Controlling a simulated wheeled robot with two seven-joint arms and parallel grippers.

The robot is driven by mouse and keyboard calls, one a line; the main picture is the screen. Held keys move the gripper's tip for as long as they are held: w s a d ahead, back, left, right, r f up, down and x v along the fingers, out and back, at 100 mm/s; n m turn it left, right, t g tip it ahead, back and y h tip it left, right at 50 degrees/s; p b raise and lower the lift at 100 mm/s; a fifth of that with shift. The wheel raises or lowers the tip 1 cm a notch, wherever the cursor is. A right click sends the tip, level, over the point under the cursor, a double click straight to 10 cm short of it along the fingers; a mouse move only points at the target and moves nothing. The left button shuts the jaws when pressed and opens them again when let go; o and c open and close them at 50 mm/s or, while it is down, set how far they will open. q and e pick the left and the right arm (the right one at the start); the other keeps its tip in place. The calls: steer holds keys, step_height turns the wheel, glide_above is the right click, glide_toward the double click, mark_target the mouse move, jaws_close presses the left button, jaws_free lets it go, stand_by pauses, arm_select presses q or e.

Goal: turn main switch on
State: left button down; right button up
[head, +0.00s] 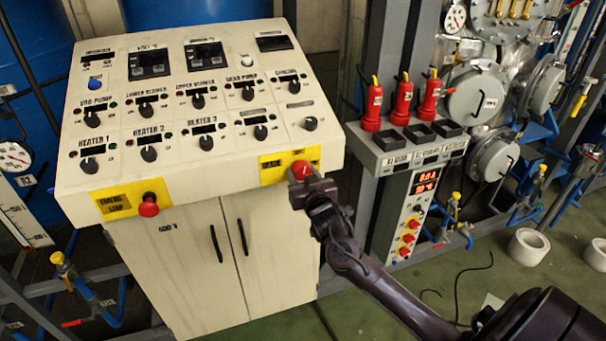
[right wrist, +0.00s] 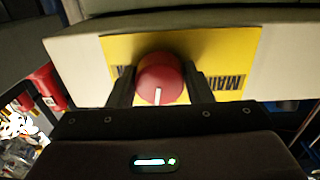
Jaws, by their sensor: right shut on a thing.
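The main switch is a red round knob (head: 300,170) on a yellow label plate (head: 274,174) at the front right edge of the beige control console. In the right wrist view the red knob (right wrist: 160,79) sits between the two dark fingers and carries a short white mark pointing toward the gripper's body. The yellow plate (right wrist: 215,50) behind it shows part of the word MAIN. My right gripper (head: 307,177) is shut on the knob, one finger on each side. My left gripper is not in view.
A red emergency stop button (head: 148,205) sits at the console's front left. The console top (head: 185,100) carries several black knobs. Red bottle-like devices (head: 403,100) stand on a grey rack to the right. White rolls (head: 527,246) and a black cable lie on the green floor.

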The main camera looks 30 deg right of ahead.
steer(key=m, duration=0.4)
steer(key=shift+r+m+p, duration=0.1)
steer(key=shift+m+p, duration=0.2)
steer(key=m, duration=0.3)
steer(key=shift+m+p, duration=0.3)
steer(key=m, duration=0.3)
steer(key=shift+r+p, duration=0.1)
steer(key=shift+p, duration=0.25)
steer(key=shift+m+y+p, duration=0.4)
steer(key=shift+m, duration=1.6)
steer(key=o, duration=1)
